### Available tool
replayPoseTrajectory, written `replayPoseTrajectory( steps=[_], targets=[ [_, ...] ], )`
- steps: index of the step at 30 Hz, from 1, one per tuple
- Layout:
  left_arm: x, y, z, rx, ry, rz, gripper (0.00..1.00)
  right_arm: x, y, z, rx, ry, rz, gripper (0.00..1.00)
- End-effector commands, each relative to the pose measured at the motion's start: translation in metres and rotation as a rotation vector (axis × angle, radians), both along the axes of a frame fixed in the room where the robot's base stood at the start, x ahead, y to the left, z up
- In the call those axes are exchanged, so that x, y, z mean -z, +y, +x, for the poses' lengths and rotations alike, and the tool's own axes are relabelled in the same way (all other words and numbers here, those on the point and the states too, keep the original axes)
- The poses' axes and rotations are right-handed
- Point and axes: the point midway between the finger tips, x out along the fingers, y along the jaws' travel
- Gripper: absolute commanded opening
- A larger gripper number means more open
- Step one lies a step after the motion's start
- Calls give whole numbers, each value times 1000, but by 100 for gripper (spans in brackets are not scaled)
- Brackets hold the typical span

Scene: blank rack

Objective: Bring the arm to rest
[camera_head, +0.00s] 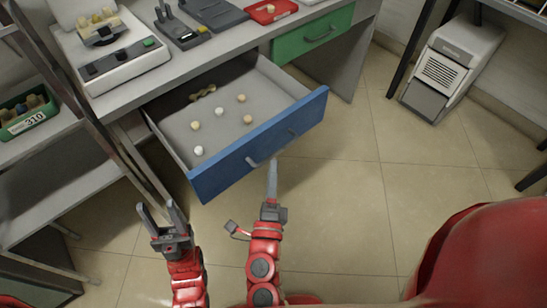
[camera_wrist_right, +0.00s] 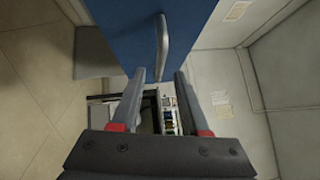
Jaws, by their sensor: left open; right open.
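My left gripper (camera_head: 162,221) is open and empty, at the lower left of the head view, in front of the blue drawer. My right gripper (camera_head: 272,178) is right of it, just in front of the blue drawer front (camera_head: 262,145). In the right wrist view my right gripper (camera_wrist_right: 168,80) is open, its two fingers apart. The drawer handle (camera_wrist_right: 162,48) stands on the blue front just beyond the fingertips, and I see nothing held between them. Whether a finger touches the handle cannot be told.
The blue drawer is pulled open, with several small round pieces (camera_head: 219,111) inside. A green drawer (camera_head: 314,34) is shut beside it. A scale-like device (camera_head: 119,62) stands on the desk. A green bin (camera_head: 26,116) sits on the left shelf.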

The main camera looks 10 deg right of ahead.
Motion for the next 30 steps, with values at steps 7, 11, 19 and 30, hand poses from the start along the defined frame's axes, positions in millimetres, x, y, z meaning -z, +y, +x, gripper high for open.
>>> replayPoseTrajectory(
  steps=[7, 11, 19, 30],
  targets=[
    [-5, 0, 0, 0, 0, 0, 50, 3, 6, -20, -2, 1, -1, 45],
    [-5, 0, 0, 0, 0, 0, 50, 3, 6, -21, -1, 1, -1, 45],
    [-5, 0, 0, 0, 0, 0, 50, 3, 6, -20, -1, 1, -1, 45],
    [-5, 0, 0, 0, 0, 0, 50, -32, -34, -17, 202, -133, -251, 45]
  ],
)
